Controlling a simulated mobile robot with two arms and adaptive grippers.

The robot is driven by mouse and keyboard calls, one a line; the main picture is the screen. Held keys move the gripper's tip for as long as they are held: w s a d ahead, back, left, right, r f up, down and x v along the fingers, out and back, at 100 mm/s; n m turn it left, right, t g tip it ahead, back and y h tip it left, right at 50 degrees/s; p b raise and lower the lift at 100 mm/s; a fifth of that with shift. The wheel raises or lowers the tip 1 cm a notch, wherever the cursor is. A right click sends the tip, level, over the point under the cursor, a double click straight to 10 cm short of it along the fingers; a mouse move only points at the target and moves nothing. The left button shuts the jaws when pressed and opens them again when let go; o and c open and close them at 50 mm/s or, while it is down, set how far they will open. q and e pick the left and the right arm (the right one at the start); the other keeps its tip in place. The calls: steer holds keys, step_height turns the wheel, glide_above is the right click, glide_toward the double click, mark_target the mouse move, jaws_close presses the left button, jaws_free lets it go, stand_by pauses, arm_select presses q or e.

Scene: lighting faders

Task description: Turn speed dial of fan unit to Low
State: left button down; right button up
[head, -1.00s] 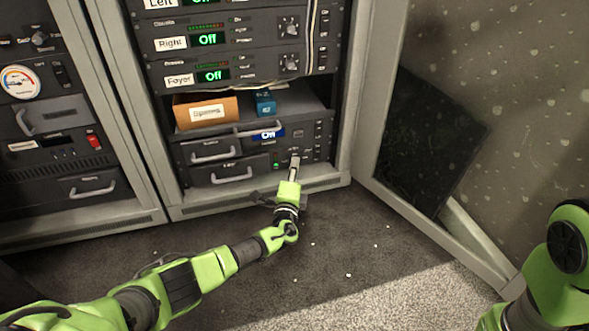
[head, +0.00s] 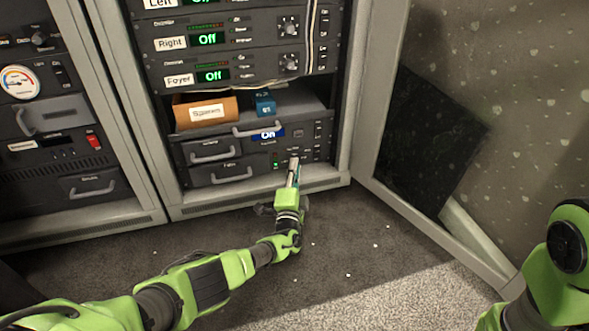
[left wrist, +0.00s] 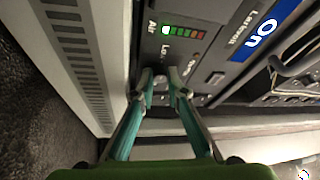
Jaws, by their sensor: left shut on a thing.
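The lower rack unit (head: 312,150) has a dark panel with a lit blue display (head: 268,135) reading "On". The display also shows in the left wrist view (left wrist: 264,30). My left gripper (head: 293,162) reaches up to this panel from below. In the left wrist view its two fingertips (left wrist: 163,84) are close together at the panel, shut on the small dial. The dial is mostly hidden between them, so its pointer cannot be read. My right gripper is not in view.
Drawers with handles (head: 235,173) lie left of the dial area. An orange box (head: 206,111) and a small blue box (head: 265,103) sit on the shelf above. The open rack door (head: 440,235) stands to the right.

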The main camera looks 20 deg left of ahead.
arm_select(q)
steer(key=c, duration=2)
jaws_free()
steer(key=shift+s+f, duration=0.15)
steer(key=shift+v, duration=0.8)
steer(key=shift+r+v, duration=0.2)
steer(key=shift+v, duration=2.8)
steer(key=shift+d, duration=0.1)
